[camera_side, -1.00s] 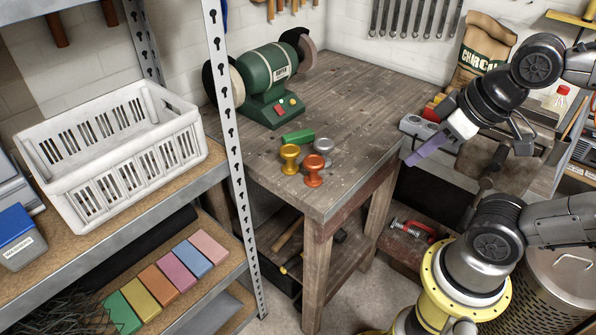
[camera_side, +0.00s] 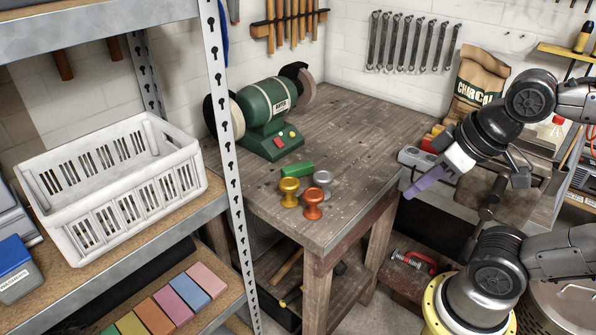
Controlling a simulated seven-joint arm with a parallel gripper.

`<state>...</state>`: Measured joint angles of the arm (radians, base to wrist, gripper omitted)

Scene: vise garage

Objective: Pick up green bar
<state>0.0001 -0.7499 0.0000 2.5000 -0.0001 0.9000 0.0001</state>
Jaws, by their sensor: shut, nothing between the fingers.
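The green bar (camera_side: 297,169) lies on the wooden workbench (camera_side: 345,135), just in front of the green bench grinder (camera_side: 268,118). A gold knob (camera_side: 289,190), an orange knob (camera_side: 313,203) and a silver knob (camera_side: 322,179) stand close in front of the bar and to its right. My gripper (camera_side: 410,194) has purple fingers that are shut and empty. It hangs beyond the bench's right edge, well to the right of the bar and clear of it.
A metal shelf at left holds a white crate (camera_side: 75,240), with several coloured blocks (camera_side: 170,303) on a lower shelf. A shelf upright (camera_side: 225,130) stands left of the bench. A grey power strip (camera_side: 414,158) sits near my gripper. The right side of the benchtop is clear.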

